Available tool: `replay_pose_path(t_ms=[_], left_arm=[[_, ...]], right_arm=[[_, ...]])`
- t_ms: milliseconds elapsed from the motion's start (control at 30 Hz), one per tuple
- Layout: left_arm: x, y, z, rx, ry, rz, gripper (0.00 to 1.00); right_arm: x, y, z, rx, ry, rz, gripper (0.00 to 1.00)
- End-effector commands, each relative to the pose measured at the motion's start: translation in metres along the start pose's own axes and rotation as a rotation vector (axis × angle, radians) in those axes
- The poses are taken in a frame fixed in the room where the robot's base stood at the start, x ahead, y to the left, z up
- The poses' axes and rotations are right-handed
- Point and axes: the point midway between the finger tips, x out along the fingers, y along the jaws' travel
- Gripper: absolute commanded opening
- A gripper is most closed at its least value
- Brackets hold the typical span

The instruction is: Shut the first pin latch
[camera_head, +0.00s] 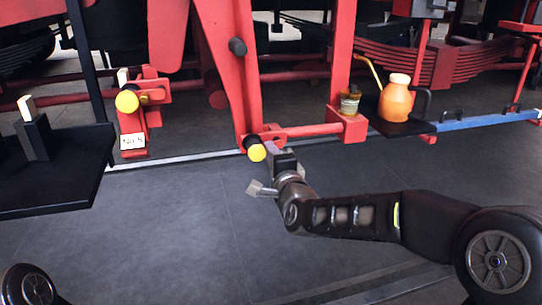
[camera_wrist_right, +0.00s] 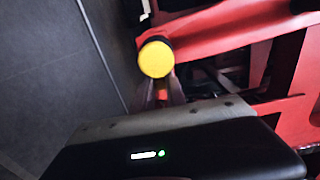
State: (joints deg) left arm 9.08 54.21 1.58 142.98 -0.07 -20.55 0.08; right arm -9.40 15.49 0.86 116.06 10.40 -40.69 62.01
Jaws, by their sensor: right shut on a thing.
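A red frame leg (camera_head: 228,75) comes down to a yellow-ended pin (camera_head: 256,152), with a red bar running right from it. The yellow pin end also shows close up in the right wrist view (camera_wrist_right: 156,59). My right gripper (camera_head: 270,150) is just right of this pin. It is shut on a small red part, taken as the pin latch (camera_wrist_right: 162,94), just below the yellow end in the wrist view. The jaws hide most of it. Another yellow-ended pin (camera_head: 127,101) sits on a red bracket at the left. My left gripper is out of view.
A tag reading "No 5" (camera_head: 133,141) hangs under the left bracket. An orange oil can (camera_head: 396,100) stands on a dark shelf at the right, beside a small jar (camera_head: 349,103). A black tray (camera_head: 70,190) is at the left. The floor in front is clear.

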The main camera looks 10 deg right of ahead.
Motion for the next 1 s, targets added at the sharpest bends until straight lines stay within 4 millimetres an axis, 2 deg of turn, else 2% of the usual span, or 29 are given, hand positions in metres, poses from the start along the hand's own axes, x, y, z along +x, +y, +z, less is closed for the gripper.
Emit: replay_pose_path(t_ms=[733, 767, 900, 1000], left_arm=[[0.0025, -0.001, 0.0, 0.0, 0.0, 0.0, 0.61], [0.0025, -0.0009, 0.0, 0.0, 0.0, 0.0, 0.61], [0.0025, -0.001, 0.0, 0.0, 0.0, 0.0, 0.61], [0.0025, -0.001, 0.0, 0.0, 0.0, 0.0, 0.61]], right_arm=[[0.0005, -0.0133, -0.0016, 0.0, 0.004, -0.013, 0.0], [0.0005, -0.0135, -0.0017, 0.0, 0.004, -0.014, 0.19], [0.0004, -0.0129, -0.0016, 0.0, 0.004, -0.013, 0.3], [0.0004, -0.0117, -0.0014, 0.0, 0.003, -0.01, 0.31]])
